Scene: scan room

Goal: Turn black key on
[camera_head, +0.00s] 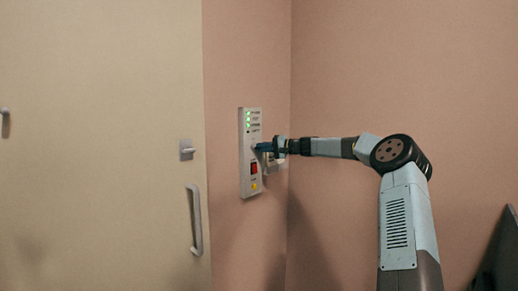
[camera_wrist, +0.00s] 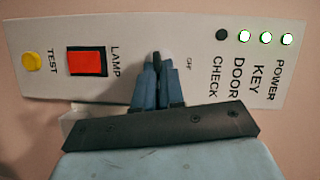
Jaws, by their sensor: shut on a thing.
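The white control panel (camera_head: 250,180) is on the pink wall, and it also fills the upper part of the wrist view (camera_wrist: 205,75). My gripper (camera_head: 260,147) reaches it from the right, at mid-height of the panel. In the wrist view, my blue fingers (camera_wrist: 157,72) are shut on the black key (camera_wrist: 156,56) between the lamp switch and the "CHECK" label. Only a small dark part of the key shows between the fingertips; its angle is hard to tell. The word "OFF" shows beside it.
The panel has a red lamp switch (camera_wrist: 88,63), a yellow test button (camera_wrist: 32,61), several green-lit indicators (camera_wrist: 266,37) and a dark check indicator (camera_wrist: 222,34). A beige door (camera_head: 100,200) with a handle (camera_head: 195,220) stands to the left.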

